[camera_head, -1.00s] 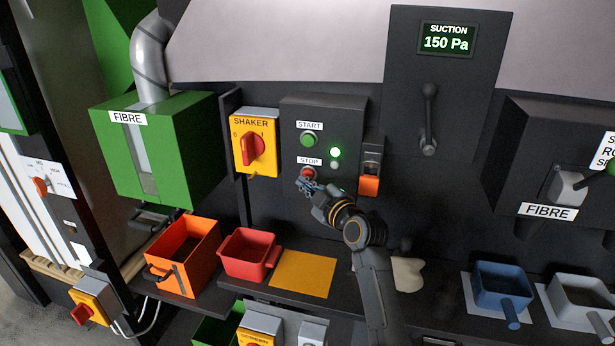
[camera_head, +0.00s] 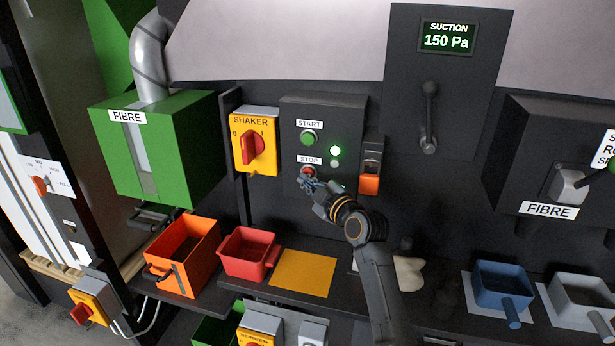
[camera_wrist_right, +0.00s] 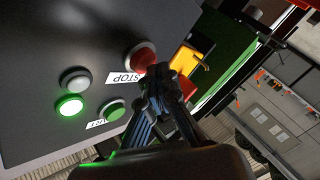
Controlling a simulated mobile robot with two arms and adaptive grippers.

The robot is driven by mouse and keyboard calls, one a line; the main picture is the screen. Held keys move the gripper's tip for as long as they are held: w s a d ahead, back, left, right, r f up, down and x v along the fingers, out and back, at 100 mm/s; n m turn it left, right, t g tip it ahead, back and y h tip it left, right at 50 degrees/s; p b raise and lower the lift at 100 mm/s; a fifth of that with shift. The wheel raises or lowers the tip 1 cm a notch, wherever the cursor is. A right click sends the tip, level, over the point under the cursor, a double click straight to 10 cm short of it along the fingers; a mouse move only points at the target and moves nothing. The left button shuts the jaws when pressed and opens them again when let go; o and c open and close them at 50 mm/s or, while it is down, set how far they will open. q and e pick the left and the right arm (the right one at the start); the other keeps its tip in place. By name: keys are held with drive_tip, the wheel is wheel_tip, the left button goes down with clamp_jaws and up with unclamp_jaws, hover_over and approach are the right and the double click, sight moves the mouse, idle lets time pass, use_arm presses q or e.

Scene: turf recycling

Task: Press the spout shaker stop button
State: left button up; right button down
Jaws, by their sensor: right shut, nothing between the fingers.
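The red stop button (camera_head: 308,171) sits under a white STOP label on a dark control box. My right gripper (camera_head: 306,184) is shut and empty, its tips just below and in front of the button in the head view. The button (camera_wrist_right: 140,56) also shows in the right wrist view, partly hidden by the gripper (camera_wrist_right: 158,78); I cannot tell whether they touch. The green start button (camera_head: 309,138) is above it. A green lamp (camera_head: 336,151) glows to the right, with a dull lamp below it. My left gripper is not in view.
The yellow shaker switch (camera_head: 254,143) with a red knob is left of the box. An orange latch-like part (camera_head: 370,182) is close on the right. Below are an orange bin (camera_head: 190,262), a red tray (camera_head: 246,257) and a yellow mat (camera_head: 302,272). A suction display reads 150 Pa.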

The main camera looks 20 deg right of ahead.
drive_tip(key=shift+w+d+b, duration=0.25)
drive_tip(key=shift+w+b, duration=0.05)
drive_tip(key=shift+w, duration=0.1)
idle(0.8)
drive_tip(key=shift+s+a, duration=0.1)
drive_tip(key=shift+s, duration=0.05)
idle(0.3)
drive_tip(key=shift+s+a+p, duration=0.4)
drive_tip(key=shift+s+p, duration=0.05)
drive_tip(key=shift+s, duration=0.15)
drive_tip(key=s+a+p, duration=0.1)
drive_tip(key=s, duration=0.1)
drive_tip(key=s+a+p, duration=0.1)
drive_tip(key=s, duration=0.1)
drive_tip(key=shift+a+p, duration=0.35)
drive_tip(key=shift+a, duration=0.05)
idle(0.5)
